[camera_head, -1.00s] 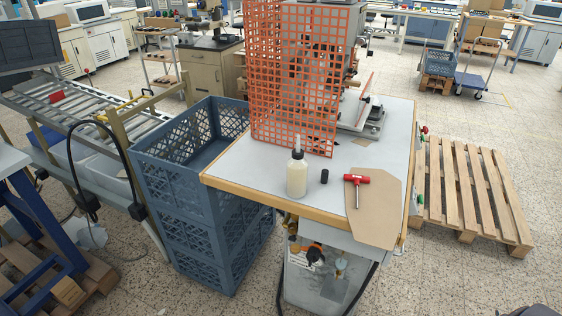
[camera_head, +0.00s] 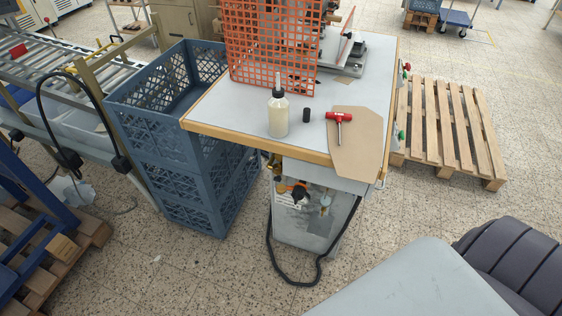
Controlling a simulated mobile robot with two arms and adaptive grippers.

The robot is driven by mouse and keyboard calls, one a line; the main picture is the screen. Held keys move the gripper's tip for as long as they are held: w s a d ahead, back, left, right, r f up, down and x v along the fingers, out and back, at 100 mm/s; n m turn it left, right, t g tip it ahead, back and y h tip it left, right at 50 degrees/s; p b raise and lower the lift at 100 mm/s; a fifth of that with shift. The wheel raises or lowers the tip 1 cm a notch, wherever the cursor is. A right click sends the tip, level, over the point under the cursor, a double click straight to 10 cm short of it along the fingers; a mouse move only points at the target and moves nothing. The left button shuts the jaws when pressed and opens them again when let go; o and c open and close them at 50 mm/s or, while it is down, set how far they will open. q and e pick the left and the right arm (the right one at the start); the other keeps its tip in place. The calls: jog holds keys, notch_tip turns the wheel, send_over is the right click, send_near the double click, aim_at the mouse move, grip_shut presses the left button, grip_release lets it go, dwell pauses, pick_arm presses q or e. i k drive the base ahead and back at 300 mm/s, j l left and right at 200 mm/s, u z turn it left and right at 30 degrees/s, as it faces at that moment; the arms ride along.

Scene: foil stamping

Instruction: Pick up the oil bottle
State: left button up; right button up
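The oil bottle (camera_head: 278,114) is a translucent, cream-coloured bottle with a black cap and a thin pale nozzle. It stands upright on the grey worktable (camera_head: 227,113), near its wooden front edge. A small black cylinder (camera_head: 306,115) stands just to its right. Neither of my grippers is in view. Nothing is touching the bottle, and its near side is fully visible.
A red-handled tool (camera_head: 339,118) lies across a brown sheet (camera_head: 357,150) right of the bottle. An orange mesh guard (camera_head: 270,50) rises behind it. Blue crates (camera_head: 185,150) are stacked left of the table; a pallet (camera_head: 455,135) lies to the right.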

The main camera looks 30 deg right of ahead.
aim_at(277, 104)
jog(key=i+j+z, duration=0.1)
jog(key=j+z, duration=0.2)
jog(key=z, duration=0.15)
jog(key=j+z, duration=0.3)
jog(key=z, duration=0.2)
jog(key=i+j, duration=0.05)
